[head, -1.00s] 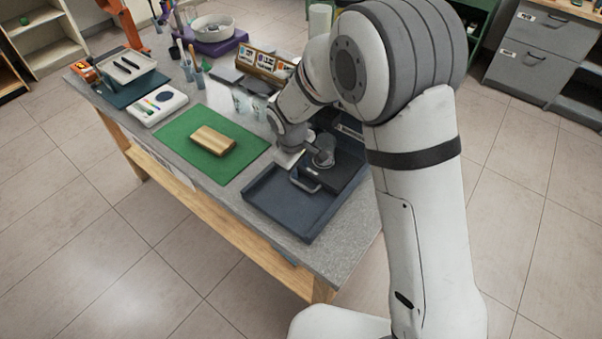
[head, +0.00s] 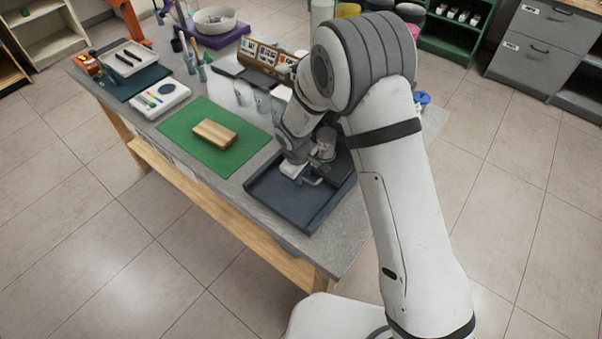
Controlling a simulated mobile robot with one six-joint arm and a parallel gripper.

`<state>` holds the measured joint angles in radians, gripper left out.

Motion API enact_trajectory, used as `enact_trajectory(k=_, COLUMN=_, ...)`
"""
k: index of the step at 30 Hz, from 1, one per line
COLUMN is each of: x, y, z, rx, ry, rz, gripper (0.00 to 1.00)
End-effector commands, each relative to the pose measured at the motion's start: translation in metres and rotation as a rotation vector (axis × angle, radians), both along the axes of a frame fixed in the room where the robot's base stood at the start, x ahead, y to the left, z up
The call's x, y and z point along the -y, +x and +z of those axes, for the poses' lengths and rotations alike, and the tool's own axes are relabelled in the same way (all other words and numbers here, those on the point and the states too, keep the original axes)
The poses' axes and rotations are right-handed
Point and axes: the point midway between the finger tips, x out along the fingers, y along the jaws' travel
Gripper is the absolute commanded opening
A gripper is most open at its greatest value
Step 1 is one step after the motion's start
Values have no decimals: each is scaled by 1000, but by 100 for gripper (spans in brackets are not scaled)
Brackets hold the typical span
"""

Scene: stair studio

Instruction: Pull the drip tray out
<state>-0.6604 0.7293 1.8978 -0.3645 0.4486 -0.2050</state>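A shallow blue-grey tray (head: 279,206) with raised edges lies at the near right part of the grey workbench. Inside it, toward the back right, is a dark flat piece (head: 333,178) with a light bar handle (head: 313,182) on its near side. A clear jar (head: 325,143) stands at the back of this dark piece, partly behind my arm. My gripper (head: 294,171) is low over the tray, at the left end of the handle. Its fingers are too small and too hidden to show whether they touch or grip the handle.
A wooden block (head: 214,134) lies on a green mat (head: 182,138) left of the tray. Glasses (head: 262,101) and a wooden rack (head: 266,57) stand behind. Blue-lidded jars (head: 421,98) stand right of my arm. The floor before the bench is clear.

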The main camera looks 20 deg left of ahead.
Motion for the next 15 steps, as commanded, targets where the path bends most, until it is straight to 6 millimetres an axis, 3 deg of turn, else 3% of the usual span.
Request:
enact_trajectory(k=9, x=0, y=0, z=0, rx=0, ry=0, rz=1, gripper=0)
enact_trajectory(k=15, x=-1, y=-1, z=0, rx=0, ry=0, rz=1, gripper=0)
